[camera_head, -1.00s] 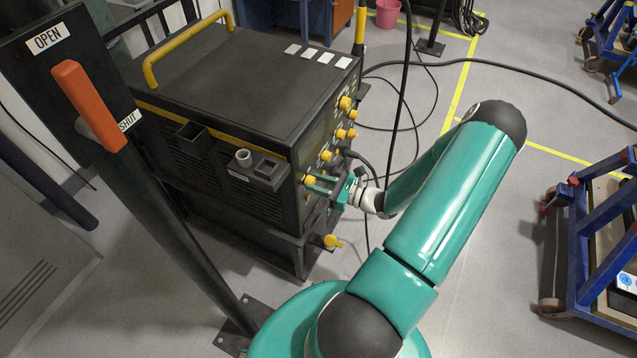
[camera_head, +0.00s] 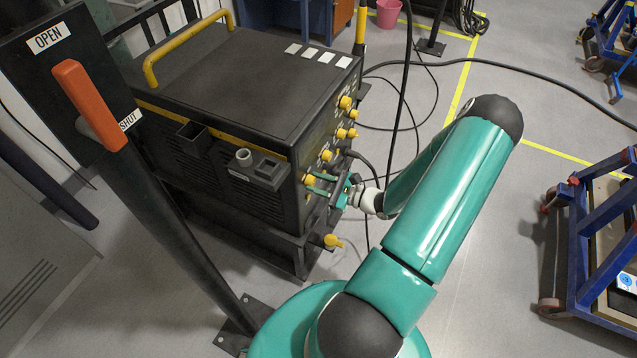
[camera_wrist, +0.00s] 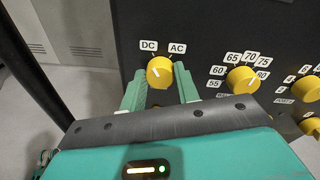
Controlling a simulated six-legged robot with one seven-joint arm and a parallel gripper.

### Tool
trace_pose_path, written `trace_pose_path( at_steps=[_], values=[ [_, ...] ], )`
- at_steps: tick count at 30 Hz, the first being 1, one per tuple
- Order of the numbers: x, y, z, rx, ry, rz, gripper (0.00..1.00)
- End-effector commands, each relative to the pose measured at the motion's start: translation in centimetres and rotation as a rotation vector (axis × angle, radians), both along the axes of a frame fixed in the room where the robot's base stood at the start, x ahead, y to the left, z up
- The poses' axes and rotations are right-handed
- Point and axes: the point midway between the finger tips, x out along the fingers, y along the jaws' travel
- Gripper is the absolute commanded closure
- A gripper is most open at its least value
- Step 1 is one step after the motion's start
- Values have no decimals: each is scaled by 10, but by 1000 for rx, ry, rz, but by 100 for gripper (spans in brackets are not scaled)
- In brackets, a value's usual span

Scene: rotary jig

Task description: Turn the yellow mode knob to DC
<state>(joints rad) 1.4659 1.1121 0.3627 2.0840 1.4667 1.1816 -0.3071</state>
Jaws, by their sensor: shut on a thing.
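The yellow mode knob (camera_wrist: 160,71) is on the dark front panel in the wrist view, below the white DC label (camera_wrist: 148,46) and AC label (camera_wrist: 178,48). A pale mark shows on its face, but I cannot tell exactly which label it points to. My gripper (camera_wrist: 161,80) has its two green fingers on either side of the knob and is shut on it.
A numbered yellow dial (camera_wrist: 242,79) sits to the right of the mode knob, with more knobs beyond. The black machine (camera_head: 240,80) has a cable at its front. A post with an orange lever (camera_head: 90,105) stands at left, a blue cart (camera_head: 600,240) at right.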

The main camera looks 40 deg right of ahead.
Motion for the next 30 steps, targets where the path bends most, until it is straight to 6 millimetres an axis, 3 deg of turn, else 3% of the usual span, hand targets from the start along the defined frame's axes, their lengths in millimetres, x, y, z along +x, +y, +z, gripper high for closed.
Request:
trace_pose_path(
  at_steps=[3, 4, 6, 7, 19, 30],
  values=[
    [0, 0, 0, -2, -1, 0, 92],
    [0, 0, 0, -1, 0, 0, 63],
    [0, 0, 0, -1, 0, 0, 49],
    [0, 0, 0, -1, 0, 0, 47],
    [-8, -4, 0, -1, 1, -2, 47],
    [-77, -31, 5, -2, 1, -4, 47]
  ],
)
